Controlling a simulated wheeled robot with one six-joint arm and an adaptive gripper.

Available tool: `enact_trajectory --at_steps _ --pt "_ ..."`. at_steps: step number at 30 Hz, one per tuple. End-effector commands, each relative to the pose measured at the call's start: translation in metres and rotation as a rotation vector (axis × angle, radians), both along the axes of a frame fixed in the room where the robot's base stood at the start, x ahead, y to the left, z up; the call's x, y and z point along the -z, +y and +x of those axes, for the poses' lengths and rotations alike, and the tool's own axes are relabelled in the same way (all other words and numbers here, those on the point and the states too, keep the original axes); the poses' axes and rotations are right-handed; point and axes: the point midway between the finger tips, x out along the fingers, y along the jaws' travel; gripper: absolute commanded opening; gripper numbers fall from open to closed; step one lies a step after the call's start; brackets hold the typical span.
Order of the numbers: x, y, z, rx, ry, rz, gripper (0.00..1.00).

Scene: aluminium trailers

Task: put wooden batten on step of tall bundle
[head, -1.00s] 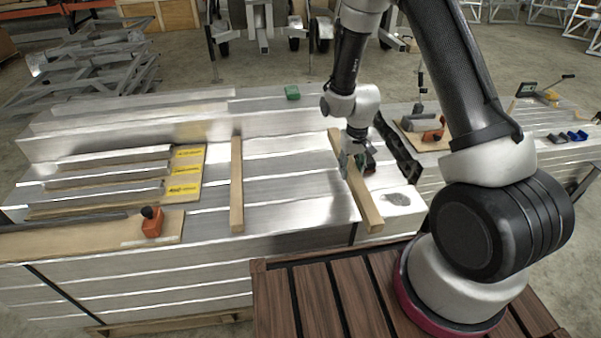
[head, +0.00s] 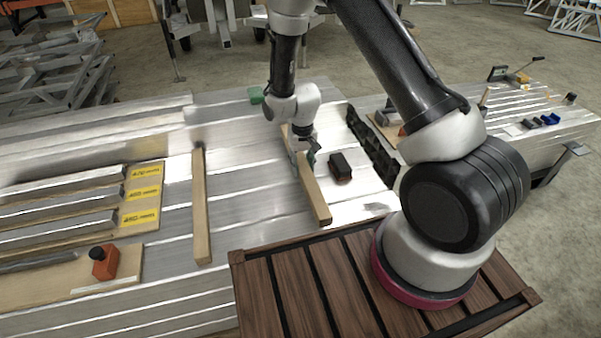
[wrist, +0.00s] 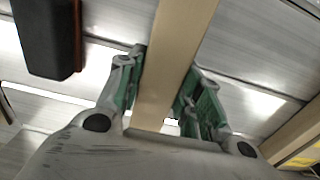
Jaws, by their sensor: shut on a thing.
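A long pale wooden batten (head: 317,198) runs front to back over the aluminium profiles, right of centre in the head view. My gripper (head: 303,158) is shut on it near its middle. In the wrist view the batten (wrist: 172,60) passes between the green finger pads of my gripper (wrist: 160,95). I cannot tell whether it is clear of the metal below. A second batten (head: 201,210) lies to the left, roughly parallel. The aluminium bundle (head: 240,200) is stacked in levels, with a higher part (head: 90,140) at the back left.
A dark block (head: 341,166) lies just right of the held batten; it also shows in the wrist view (wrist: 48,35). A black rack-like strip (head: 370,145) stands farther right. Boards with yellow labels (head: 142,195) and an orange tool (head: 103,262) are at left. A green object (head: 256,95) lies behind.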

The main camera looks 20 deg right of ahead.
Motion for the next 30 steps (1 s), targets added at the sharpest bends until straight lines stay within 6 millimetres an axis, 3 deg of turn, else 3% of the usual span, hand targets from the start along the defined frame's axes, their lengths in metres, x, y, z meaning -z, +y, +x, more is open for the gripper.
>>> enact_trajectory --at_steps 7,18,19,21,30 --pt "0.035 0.0 0.0 0.0 0.001 0.0 0.0" --pt "0.04 0.0 0.0 0.0 0.0 0.0 0.0" --pt "0.04 0.0 0.0 0.0 0.0 0.0 0.41" --pt "0.04 0.0 0.0 0.0 0.0 0.0 0.54" --pt "0.039 0.0 0.0 0.0 0.0 0.0 0.57"
